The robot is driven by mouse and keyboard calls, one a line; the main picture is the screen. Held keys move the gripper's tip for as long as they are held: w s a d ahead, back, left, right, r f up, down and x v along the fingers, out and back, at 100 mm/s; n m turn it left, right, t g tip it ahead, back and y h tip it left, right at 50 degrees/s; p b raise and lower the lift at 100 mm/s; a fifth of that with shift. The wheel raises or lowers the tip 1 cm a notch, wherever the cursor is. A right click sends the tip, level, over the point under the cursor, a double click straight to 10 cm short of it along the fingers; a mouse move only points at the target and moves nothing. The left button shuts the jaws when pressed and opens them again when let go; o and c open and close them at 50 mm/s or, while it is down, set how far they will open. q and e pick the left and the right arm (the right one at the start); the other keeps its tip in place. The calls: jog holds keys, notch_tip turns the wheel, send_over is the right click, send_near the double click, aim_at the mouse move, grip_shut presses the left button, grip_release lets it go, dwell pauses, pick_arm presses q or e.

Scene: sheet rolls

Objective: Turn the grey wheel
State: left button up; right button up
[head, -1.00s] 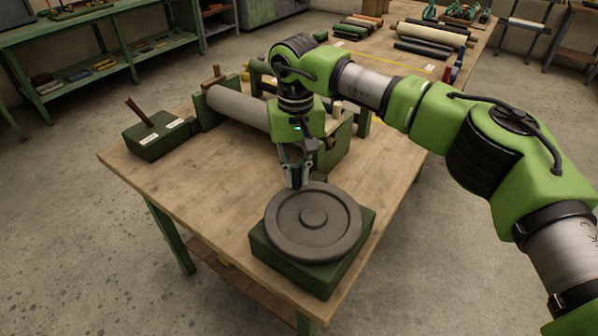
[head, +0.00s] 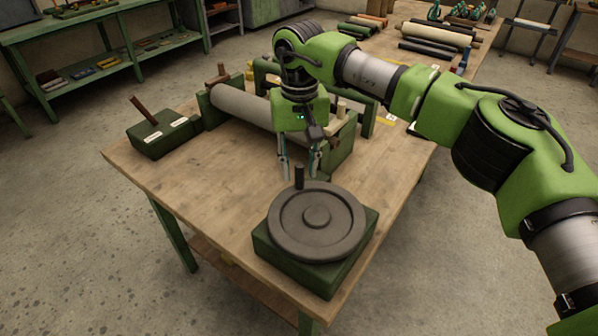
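The grey wheel (head: 288,232) lies flat on a dark green base block (head: 330,272) at the near corner of the wooden table. It has a raised round hub in its middle and a dark upright handle peg (head: 299,176) at its far rim. My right gripper (head: 299,174) points down at the far side of the wheel. Its two fingers are spread apart, with the peg's upper part showing at the level of the fingertips. I cannot tell whether the fingers touch the peg. My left gripper is not in the head view.
A grey roller (head: 240,106) in a green frame stands behind the wheel. A green lever box (head: 160,138) stands at the table's left corner. The wooden table (head: 215,185) is bare between it and the wheel. Several sheet rolls (head: 436,36) lie on a farther table.

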notch_tip(320, 180, up, 10)
jog(key=shift+s+f, duration=0.1)
dwell(0.6)
